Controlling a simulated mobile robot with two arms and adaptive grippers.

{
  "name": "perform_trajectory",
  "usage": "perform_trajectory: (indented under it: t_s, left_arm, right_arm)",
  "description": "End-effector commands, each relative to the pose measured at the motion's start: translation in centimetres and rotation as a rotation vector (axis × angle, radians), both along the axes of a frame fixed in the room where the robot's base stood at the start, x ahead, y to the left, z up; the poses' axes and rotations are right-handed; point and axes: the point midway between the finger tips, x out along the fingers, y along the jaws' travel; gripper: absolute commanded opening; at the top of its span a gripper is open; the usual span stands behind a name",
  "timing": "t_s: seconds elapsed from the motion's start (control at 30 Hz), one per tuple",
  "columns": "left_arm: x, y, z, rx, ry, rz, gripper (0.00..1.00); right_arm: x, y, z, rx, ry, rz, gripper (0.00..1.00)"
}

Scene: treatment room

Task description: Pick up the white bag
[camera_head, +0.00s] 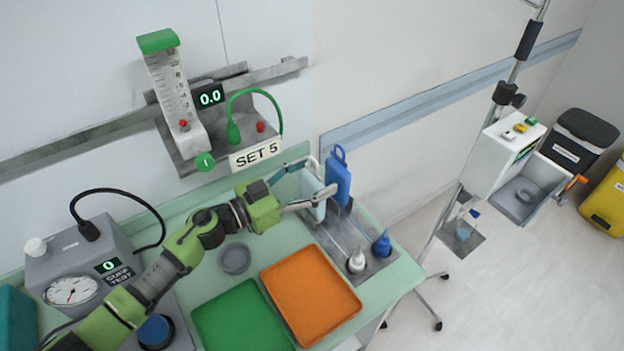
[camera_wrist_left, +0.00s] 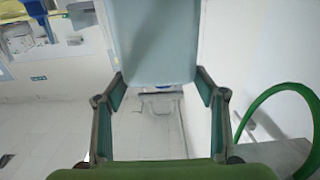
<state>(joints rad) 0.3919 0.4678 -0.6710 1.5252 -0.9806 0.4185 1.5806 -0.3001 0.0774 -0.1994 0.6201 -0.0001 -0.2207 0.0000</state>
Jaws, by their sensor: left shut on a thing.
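The white bag (camera_head: 316,211) is upright at the back right of the green table, next to a blue bag (camera_head: 339,180). My left gripper (camera_head: 317,178) is shut on the white bag, with one finger on each side of it. In the left wrist view the white bag (camera_wrist_left: 156,42) looks pale blue-white and stands between the two fingertips (camera_wrist_left: 157,78). The fingers hide part of the bag in the head view. I cannot tell whether its bottom touches the grey tray. My right gripper is not in view.
A grey tray (camera_head: 379,261) holds a white-topped item (camera_head: 356,262) and a blue one (camera_head: 382,244). Orange (camera_head: 311,294) and green (camera_head: 242,318) trays lie in front, with a grey round dish (camera_head: 234,258) nearby. A wall flowmeter (camera_head: 174,95) with a green hose stands behind my arm.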

Motion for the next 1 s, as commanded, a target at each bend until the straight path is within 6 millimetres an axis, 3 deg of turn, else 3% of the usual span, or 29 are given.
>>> perform_trajectory:
  t_s: [0.7,0.77,1.0]
  left_arm:
    - [-0.3,-0.3,11.5,-0.001,-0.009,-0.001,0.09]
    - [-0.6,-0.4,11.8,-0.001,-0.006,-0.002,0.09]
    - [-4.9,-3.3,11.7,-0.004,-0.003,-0.005,0.09]
  right_arm:
    - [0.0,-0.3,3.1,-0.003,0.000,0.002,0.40]
    - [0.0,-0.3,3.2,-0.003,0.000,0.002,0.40]
    - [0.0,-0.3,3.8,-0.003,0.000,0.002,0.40]
